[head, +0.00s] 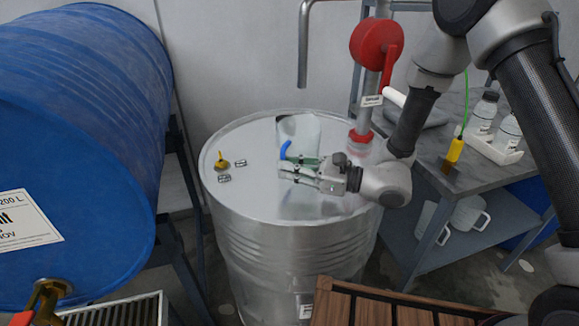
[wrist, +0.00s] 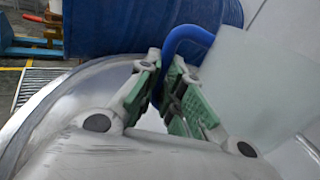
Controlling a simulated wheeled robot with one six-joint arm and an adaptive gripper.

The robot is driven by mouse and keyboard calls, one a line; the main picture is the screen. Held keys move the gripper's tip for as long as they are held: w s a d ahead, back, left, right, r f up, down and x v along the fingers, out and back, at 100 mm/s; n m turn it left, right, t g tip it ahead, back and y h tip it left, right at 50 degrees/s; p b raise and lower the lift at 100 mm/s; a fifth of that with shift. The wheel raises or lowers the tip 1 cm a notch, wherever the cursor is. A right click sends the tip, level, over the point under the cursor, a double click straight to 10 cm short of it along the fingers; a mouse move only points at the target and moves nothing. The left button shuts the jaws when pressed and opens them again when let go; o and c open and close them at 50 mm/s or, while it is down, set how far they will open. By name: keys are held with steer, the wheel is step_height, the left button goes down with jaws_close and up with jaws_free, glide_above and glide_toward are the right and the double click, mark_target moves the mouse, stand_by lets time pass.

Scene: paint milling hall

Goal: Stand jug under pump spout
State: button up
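A pale, glossy jug (head: 299,130) with a blue handle (head: 285,149) stands on or just above the steel drum's lid; I cannot tell which. My gripper (head: 290,166) is low over the lid, its green-padded fingers around the handle. In the wrist view the blue handle (wrist: 178,48) runs down between the fingertips (wrist: 164,85), which close on it. The jug's lower part is hidden behind the fingers. The pump (head: 370,42) is red on a grey post at the drum's right. Its grey spout (head: 303,60) hangs down behind and above the jug.
The steel drum (head: 245,205) has a yellow fitting (head: 221,161) on its lid. A large blue drum (head: 75,130) lies at left. A wooden slatted surface (head: 375,308) is in front.

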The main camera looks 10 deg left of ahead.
steer(key=o, duration=0.4)
steer(key=shift+o, duration=0.2)
steer(key=shift+d+r, duration=0.15)
steer(key=shift+d, duration=0.05)
steer(key=d, duration=1.1)
steer(key=shift+s+d, duration=0.2)
steer(key=shift+d, duration=0.1)
steer(key=s+d+r+n+g+h, duration=0.5)
steer(key=s+d+r+n+h, duration=0.35)
steer(key=s+d+n, duration=0.5)
steer(key=d+r+n+t+h, duration=0.2)
steer(key=d+r+t+h, duration=0.2)
steer(key=d, duration=0.8)
steer(key=w+d+r+n+t+h, duration=0.1)
steer(key=d+r+t+h, duration=0.3)
steer(key=d, duration=0.9)
steer(key=shift+r+n+t+h, duration=0.4)
steer(key=shift+r+n+h, duration=0.15)
steer(key=shift+r+h, duration=0.2)
